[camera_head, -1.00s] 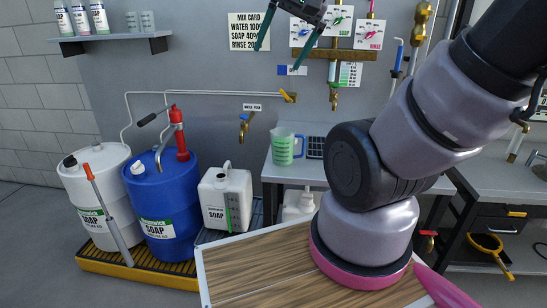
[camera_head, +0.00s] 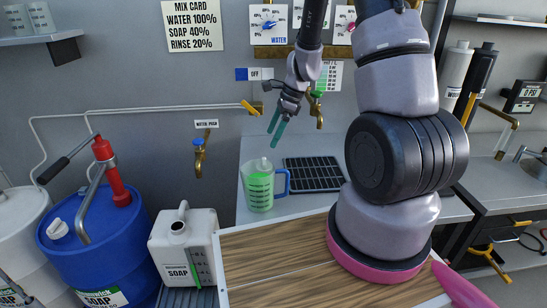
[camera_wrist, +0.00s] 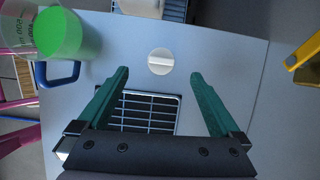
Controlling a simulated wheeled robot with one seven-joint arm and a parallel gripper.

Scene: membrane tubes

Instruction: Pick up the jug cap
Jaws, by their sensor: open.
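The jug cap (camera_wrist: 160,61) is a small white disc with a raised bar across its top. It lies on the grey counter in the wrist view, between the lines of my two green fingers and just beyond their tips. My gripper (camera_wrist: 158,74) is open and empty. In the head view my gripper (camera_head: 276,134) points down above the counter, over the clear measuring jug (camera_head: 260,190) with green liquid and a blue handle. In that view a pale shape shows at the jug's rim; I cannot tell if it is the cap. The white soap canister (camera_head: 183,248) has an uncovered mouth.
A black drain grid (camera_head: 313,175) lies right of the measuring jug. Brass taps (camera_head: 199,158) stick out from the wall. A blue drum (camera_head: 100,245) with a red pump stands at the left. A wooden board (camera_head: 280,255) is in front.

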